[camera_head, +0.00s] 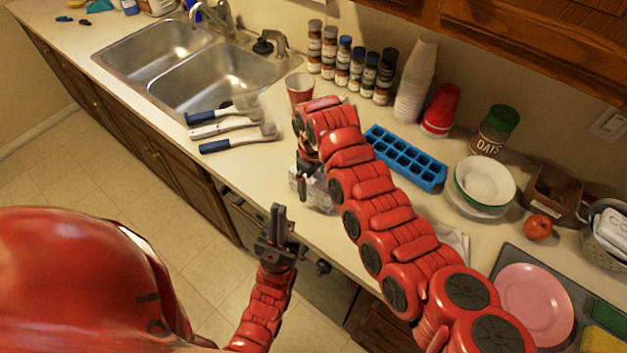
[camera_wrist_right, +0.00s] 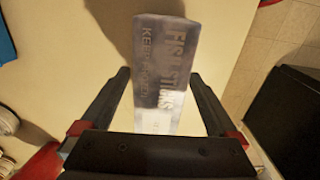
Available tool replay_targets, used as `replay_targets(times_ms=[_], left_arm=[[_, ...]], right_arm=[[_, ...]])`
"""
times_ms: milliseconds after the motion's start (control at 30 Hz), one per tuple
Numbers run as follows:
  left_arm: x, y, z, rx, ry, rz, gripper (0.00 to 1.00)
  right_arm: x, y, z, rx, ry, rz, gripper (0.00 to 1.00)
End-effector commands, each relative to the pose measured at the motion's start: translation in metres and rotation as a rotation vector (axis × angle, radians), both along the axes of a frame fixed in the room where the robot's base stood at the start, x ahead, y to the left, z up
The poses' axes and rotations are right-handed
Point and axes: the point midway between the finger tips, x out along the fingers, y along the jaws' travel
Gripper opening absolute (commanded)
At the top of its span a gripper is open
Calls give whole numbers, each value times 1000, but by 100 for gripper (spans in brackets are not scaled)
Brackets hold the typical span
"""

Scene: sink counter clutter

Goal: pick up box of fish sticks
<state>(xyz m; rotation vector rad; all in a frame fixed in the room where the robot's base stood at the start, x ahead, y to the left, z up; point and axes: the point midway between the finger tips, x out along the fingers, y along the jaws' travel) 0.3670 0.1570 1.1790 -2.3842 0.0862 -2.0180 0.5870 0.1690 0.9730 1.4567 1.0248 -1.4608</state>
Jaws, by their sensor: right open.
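The box of fish sticks (camera_wrist_right: 168,60) is pale grey-white with "FISH STICKS" lettering. In the right wrist view it lies on the counter, with its near end between the spread fingers of my right gripper (camera_wrist_right: 162,100). The gripper is open, with a gap on both sides of the box. In the head view the box (camera_head: 318,192) is near the counter's front edge, mostly hidden by my right arm and right gripper (camera_head: 304,182). My left gripper (camera_head: 279,212) points up in front of the counter, away from the box, its fingers close together and empty.
A blue ice tray (camera_head: 405,158) is to the right. Spice jars (camera_head: 343,65) and stacked cups (camera_head: 416,85) line the wall. The sink (camera_head: 205,75) is at left.

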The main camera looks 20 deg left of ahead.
Motion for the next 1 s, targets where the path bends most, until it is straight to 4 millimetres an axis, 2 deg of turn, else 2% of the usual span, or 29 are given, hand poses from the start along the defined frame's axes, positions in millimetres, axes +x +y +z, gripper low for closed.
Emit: replay_targets(times_ms=[33, 267, 700, 800, 1000], left_arm=[[0, 0, 5, 0, 0, 0, 0], [0, 0, 3, 0, 0, 0, 0], [0, 0, 3, 0, 0, 0, 0], [0, 0, 3, 0, 0, 0, 0], [0, 0, 3, 0, 0, 0, 0]], right_arm=[[-1, -1, -3, -3, 3, 0, 95], [1, 0, -8, 1, -3, -1, 95], [1, 0, -7, 2, -2, -1, 16], [1, 0, -7, 2, -2, -2, 0], [1, 0, -7, 1, -3, -2, 0]])
